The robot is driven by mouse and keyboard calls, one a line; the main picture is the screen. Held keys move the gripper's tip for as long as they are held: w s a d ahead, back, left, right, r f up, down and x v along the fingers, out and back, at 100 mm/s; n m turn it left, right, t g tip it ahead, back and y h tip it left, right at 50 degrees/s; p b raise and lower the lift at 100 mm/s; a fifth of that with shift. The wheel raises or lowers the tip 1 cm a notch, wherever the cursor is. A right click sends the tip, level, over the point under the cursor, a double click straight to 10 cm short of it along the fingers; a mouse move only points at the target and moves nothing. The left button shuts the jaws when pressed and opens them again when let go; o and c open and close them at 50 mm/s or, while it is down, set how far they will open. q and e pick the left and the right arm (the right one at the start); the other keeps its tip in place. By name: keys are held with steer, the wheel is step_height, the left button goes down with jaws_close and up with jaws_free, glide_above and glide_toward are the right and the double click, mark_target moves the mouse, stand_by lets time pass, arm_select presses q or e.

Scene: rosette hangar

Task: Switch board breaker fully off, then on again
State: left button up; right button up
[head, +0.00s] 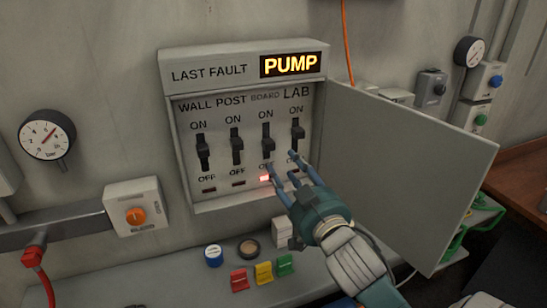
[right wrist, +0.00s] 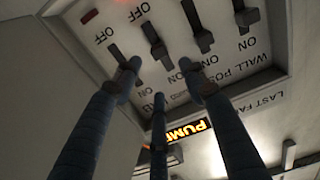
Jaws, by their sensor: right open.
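The breaker panel (head: 185,190) on the wall carries upright levers under the labels WALL, POST, BOARD and LAB. The black BOARD lever (head: 268,144) is third from the left, with ON above and OFF below; its exact setting is hard to tell. A red lamp (head: 265,178) glows below it. My right gripper (head: 284,172) is open, its fingers spread in front of the BOARD and LAB columns, below the lever handles. In the right wrist view the panel is upside down, and the BOARD lever (right wrist: 155,46) shows beyond and between the fingers. Contact cannot be told. My left gripper is out of view.
The panel's open door (head: 410,165) stands out to the right of my right gripper. The LAB lever (head: 297,136) and POST lever (head: 237,146) flank the BOARD lever closely. An orange knob box (head: 135,212) is at left. Coloured switches (head: 262,272) lie below.

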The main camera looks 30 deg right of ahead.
mark_target(271, 149)
steer(key=b+x, duration=0.2)
steer(key=x, duration=0.5)
steer(key=shift+w+d, duration=0.15)
steer(key=shift+w, duration=0.25)
steer(key=shift+x, duration=0.8)
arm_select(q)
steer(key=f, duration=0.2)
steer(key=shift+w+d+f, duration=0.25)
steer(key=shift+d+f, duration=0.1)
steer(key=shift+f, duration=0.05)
arm_select(e)
steer(key=shift+f, duration=0.1)
jaws_close()
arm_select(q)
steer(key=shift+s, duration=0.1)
arm_select(e)
steer(key=shift+f, duration=0.1)
